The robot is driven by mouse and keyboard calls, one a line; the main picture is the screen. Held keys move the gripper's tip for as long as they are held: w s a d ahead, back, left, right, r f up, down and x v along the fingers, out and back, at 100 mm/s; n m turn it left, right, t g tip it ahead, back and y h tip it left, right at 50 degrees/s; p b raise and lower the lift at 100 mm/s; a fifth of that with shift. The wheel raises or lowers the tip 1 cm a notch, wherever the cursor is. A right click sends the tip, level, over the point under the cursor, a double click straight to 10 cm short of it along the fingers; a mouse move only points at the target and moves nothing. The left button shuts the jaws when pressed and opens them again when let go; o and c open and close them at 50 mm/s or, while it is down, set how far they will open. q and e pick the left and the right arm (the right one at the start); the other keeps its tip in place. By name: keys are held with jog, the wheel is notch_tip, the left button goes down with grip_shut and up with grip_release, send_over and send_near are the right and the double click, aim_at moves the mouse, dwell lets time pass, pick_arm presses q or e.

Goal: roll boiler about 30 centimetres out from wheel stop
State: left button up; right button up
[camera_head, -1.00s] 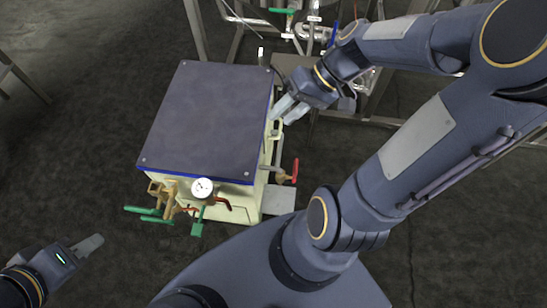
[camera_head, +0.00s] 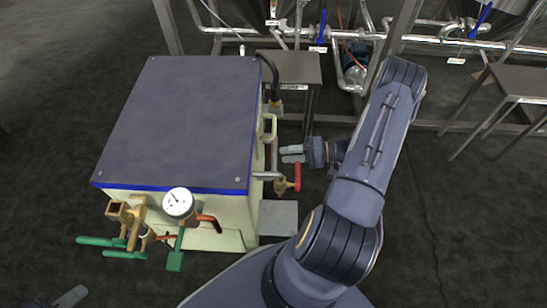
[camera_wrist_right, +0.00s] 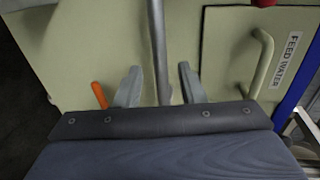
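The boiler (camera_head: 185,120) is a cream box with a slate-grey top and blue trim. It stands on the dark floor, left of centre in the head view. A dial gauge and green-handled valves are on its near side. My right gripper (camera_head: 292,153) is open beside the boiler's right side, near a red-handled valve (camera_head: 296,178). In the right wrist view its fingers (camera_wrist_right: 160,86) point at the cream panel, with a grey upright pipe (camera_wrist_right: 158,40) seen between them. My left gripper (camera_head: 68,299) shows only a fingertip. I cannot make out the wheel stop.
A grey block (camera_head: 279,218) sits at the boiler's near right corner. A steel stand (camera_head: 290,68) is close behind the boiler's far right corner. Pipework and tank frames run along the back, with a steel table (camera_head: 522,80) at right. Floor at left is clear.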

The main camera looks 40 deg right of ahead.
aim_at(274, 154)
jog(key=b+x, duration=0.1)
jog(key=x, duration=0.4)
grip_shut()
